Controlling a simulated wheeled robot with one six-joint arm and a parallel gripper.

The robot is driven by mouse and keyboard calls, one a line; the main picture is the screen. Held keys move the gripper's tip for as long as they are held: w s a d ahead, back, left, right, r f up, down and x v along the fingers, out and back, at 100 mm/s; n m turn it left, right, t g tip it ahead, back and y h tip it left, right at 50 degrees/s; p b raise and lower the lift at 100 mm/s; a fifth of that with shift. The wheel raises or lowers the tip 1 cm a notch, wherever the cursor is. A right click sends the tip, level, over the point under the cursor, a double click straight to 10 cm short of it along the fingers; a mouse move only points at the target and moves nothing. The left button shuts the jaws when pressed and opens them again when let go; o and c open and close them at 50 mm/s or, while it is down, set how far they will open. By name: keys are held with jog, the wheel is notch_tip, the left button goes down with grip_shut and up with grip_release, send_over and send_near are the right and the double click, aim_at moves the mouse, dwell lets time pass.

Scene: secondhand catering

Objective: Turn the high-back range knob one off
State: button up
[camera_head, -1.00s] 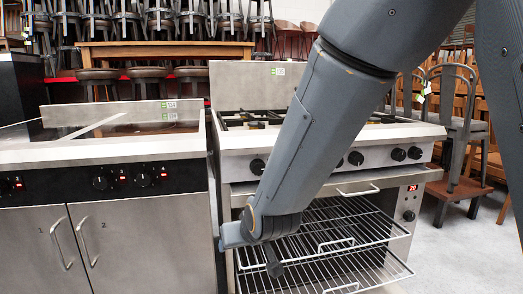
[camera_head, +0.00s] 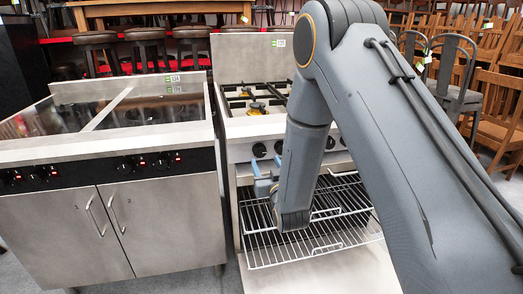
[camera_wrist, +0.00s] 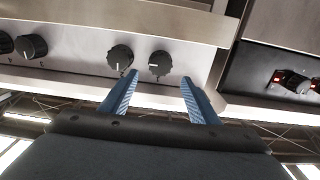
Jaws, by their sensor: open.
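The steel high-back range (camera_head: 262,62) has black round knobs along its front panel. Its leftmost front knob (camera_head: 259,150) shows in the head view, with a second knob (camera_head: 279,147) close to its right. The wrist view looks turned over, and there the leftmost knob (camera_wrist: 160,63) is on the right of that pair.
Below the panel, wire racks (camera_head: 310,215) stick out of the open oven, under my forearm. A glass-topped cooker (camera_head: 110,220) with knobs and red displays stands close on the left. Stools and wooden chairs (camera_head: 495,130) fill the back and right.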

aim_at(261, 152)
jog(key=x, duration=0.7)
jog(key=shift+w+f, duration=0.1)
jog(key=c, duration=1)
